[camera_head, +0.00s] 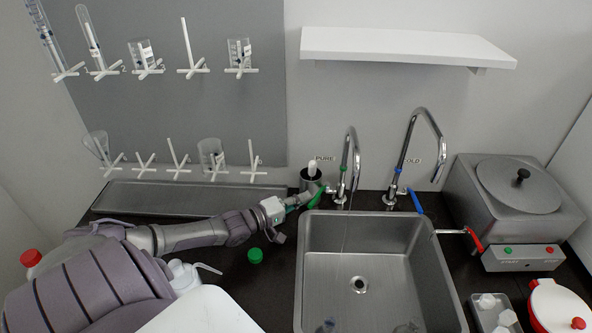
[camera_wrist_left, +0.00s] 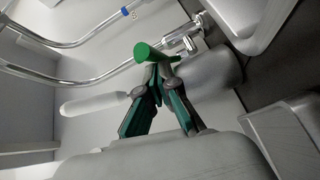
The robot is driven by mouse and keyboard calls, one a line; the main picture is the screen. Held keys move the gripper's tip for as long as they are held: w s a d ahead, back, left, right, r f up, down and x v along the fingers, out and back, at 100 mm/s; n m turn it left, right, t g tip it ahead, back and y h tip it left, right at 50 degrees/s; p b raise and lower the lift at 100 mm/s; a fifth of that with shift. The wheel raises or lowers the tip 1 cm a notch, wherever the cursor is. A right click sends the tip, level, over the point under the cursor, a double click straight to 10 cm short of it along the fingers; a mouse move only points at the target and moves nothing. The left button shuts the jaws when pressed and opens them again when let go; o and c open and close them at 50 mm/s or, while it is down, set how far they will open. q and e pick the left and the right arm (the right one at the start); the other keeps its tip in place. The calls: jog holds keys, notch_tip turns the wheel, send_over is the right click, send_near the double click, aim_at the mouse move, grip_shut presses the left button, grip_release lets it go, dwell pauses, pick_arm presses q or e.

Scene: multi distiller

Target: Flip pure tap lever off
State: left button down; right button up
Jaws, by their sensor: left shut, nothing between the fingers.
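The pure tap (camera_head: 353,160) is a chrome gooseneck at the back left of the sink, under the label PURE. Its green lever (camera_head: 317,198) points left and forward from the tap base. A faint thin line runs from under its spout into the sink (camera_head: 308,262). My left gripper (camera_head: 302,197) is at the lever's left, with its fingertips close to it. In the left wrist view the green lever (camera_wrist_left: 151,52) lies just beyond the fingertips (camera_wrist_left: 157,77), which are shut and empty. I cannot tell whether they touch it. My right gripper is not in view.
The cold tap (camera_head: 408,150) with a blue lever (camera_head: 415,201) stands to the right. A dark holder with a white-topped item (camera_head: 311,179) stands behind the green lever. A green cap (camera_head: 255,255) lies on the counter. A steel distiller (camera_head: 515,205) is at the right.

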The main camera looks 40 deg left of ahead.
pick_arm(q)
jog(key=shift+s+a+f, duration=0.15)
jog(key=shift+s+a, duration=0.05)
jog(key=shift+s, duration=0.3)
jog(key=v, duration=0.9)
jog(key=shift+s, duration=0.4)
jog(key=shift+s+a, duration=0.15)
jog(key=shift+s, duration=0.4)
jog(key=shift+w, duration=0.1)
